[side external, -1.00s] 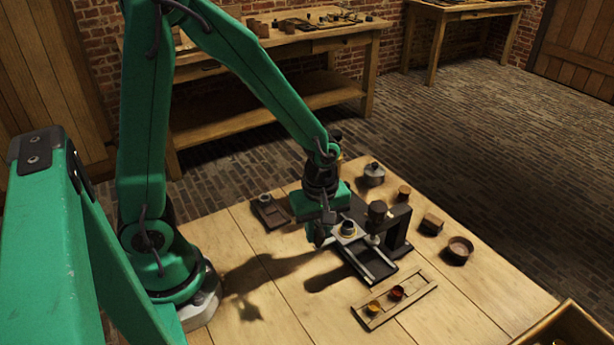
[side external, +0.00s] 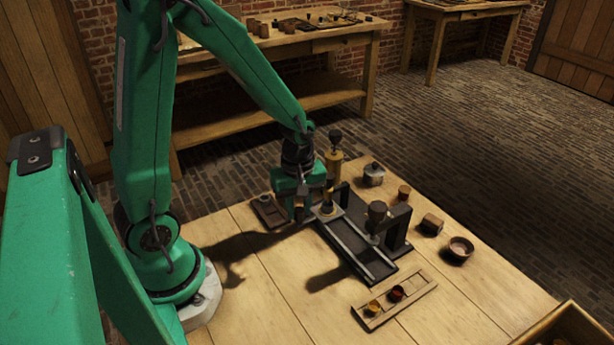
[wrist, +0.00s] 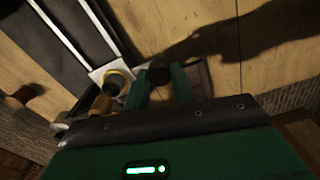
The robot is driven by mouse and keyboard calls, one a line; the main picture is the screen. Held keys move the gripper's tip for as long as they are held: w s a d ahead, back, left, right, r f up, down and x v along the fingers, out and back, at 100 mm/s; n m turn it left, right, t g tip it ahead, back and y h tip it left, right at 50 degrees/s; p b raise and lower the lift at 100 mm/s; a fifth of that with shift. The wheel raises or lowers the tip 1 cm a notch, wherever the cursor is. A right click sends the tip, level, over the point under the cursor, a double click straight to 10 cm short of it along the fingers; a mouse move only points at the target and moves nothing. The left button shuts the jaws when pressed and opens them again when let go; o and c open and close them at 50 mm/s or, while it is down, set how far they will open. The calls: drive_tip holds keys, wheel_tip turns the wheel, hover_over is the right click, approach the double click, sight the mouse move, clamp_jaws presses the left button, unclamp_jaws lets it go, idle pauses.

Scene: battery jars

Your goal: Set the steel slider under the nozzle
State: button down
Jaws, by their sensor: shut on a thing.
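The steel slider (side external: 329,214) is a pale plate on two rails, with a small dark cup on it; it also shows in the wrist view (wrist: 97,74). It sits toward the far left end of the dark rail frame (side external: 378,269). The nozzle (side external: 376,213) hangs from a black bracket over the rails, to the right of the slider and apart from it. My gripper (side external: 300,212) is low at the slider's left side. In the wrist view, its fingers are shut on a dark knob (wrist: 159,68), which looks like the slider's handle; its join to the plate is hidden.
A brass post with a black knob (side external: 335,157) stands behind the slider. A dark tray (side external: 268,210) lies left of my gripper. A wooden tray (side external: 410,303) with two small cups is in front. Several small pots stand at the right. The front left tabletop is clear.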

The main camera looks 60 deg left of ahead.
drive_tip(key=shift+a, duration=0.2)
drive_tip(key=c, duration=1.2)
unclamp_jaws()
drive_tip(key=shift+o, duration=0.2)
drive_tip(key=shift+d, duration=0.1)
drive_tip(key=shift+r, duration=3.95)
